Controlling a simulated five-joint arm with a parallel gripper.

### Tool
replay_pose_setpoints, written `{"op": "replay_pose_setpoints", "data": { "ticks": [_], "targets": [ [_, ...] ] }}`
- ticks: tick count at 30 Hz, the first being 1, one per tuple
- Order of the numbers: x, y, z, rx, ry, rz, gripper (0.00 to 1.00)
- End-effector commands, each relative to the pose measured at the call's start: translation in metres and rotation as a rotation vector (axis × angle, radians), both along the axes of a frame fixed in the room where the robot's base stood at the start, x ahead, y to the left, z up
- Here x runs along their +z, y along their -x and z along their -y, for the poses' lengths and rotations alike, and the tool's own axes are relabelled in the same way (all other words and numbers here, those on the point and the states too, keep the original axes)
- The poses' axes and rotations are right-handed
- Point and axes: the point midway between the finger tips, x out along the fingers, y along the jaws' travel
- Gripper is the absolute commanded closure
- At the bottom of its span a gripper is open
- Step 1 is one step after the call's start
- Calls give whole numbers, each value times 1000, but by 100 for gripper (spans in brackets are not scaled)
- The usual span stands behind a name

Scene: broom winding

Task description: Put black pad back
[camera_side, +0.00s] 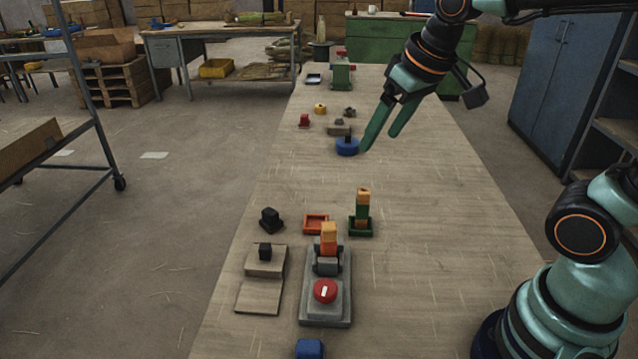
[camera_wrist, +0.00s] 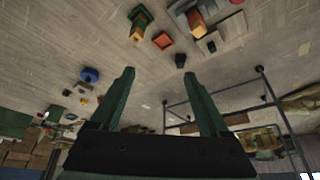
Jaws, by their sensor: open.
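Several small black pieces are in view, and I cannot tell for certain which is the black pad. One black block (camera_side: 270,219) sits alone on the table left of the orange tray; it also shows in the wrist view (camera_wrist: 180,60). A second black piece (camera_side: 265,252) stands on a stepped wooden-grey block (camera_side: 258,296). A third dark piece (camera_side: 348,138) stands on the blue round base (camera_side: 347,148). My gripper (camera_side: 380,140) is open and empty above the table, to the right of the blue base. Its open fingers (camera_wrist: 158,75) frame bare floor in the wrist view.
An orange tray (camera_side: 315,228), a green tray (camera_side: 361,230) with stacked blocks, and a grey fixture (camera_side: 340,308) with a red knob stand in the near half. Small parts and a green stand (camera_side: 341,76) are farther back. The table's right side is clear.

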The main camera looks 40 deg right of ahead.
Motion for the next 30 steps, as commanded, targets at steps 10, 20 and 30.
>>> {"op": "replay_pose_setpoints", "data": {
  "ticks": [10, 20, 30],
  "targets": [
    [-19, 48, 11, -19, 6, 74, 21],
    [-21, 50, 12, -19, 7, 74, 21],
    [-21, 50, 11, -19, 6, 74, 21]
  ]
}}
